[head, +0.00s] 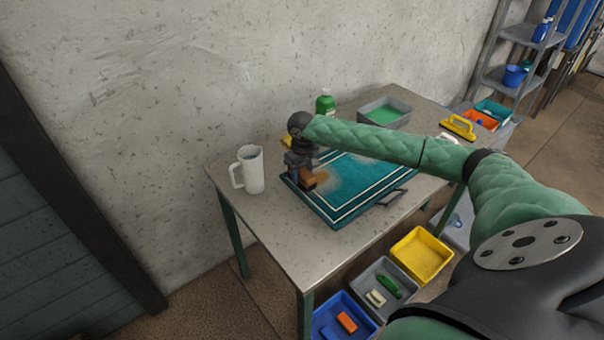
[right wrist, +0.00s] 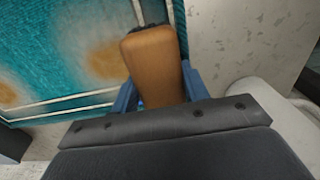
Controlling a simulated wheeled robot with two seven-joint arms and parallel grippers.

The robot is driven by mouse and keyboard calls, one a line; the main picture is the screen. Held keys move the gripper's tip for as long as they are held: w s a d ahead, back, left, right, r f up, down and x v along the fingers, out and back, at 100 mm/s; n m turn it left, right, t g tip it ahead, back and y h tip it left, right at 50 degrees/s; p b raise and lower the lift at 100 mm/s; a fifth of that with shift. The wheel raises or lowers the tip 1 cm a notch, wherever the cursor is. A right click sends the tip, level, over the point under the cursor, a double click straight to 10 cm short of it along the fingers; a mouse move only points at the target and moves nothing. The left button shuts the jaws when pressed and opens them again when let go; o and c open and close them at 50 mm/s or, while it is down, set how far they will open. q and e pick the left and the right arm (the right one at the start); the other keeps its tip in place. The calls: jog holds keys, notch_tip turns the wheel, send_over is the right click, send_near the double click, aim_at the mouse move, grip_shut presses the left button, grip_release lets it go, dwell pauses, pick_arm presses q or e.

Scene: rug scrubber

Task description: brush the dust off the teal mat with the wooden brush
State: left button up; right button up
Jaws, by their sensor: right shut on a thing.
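The teal mat (head: 352,190) with white border lines lies on the table in the head view. Brownish dust patches show on it near the gripper and toward its far side; the right wrist view shows two patches on the mat (right wrist: 62,40). My right gripper (head: 303,180) is shut on the wooden brush (head: 307,180), over the mat's left end. In the right wrist view the brush (right wrist: 153,62) stands between the blue fingers, its dark bristles at the mat's edge. I cannot tell whether the bristles touch the mat. My left gripper is not in view.
A white pitcher (head: 251,170) stands on the table (head: 262,225) left of the mat. A green bottle (head: 325,104) and a grey tub of green liquid (head: 384,114) stand behind. A yellow-handled tool (head: 458,127) lies at the right. Yellow (head: 422,256), grey and blue bins sit below in front.

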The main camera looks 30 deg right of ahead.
jog(key=shift+f, duration=0.45)
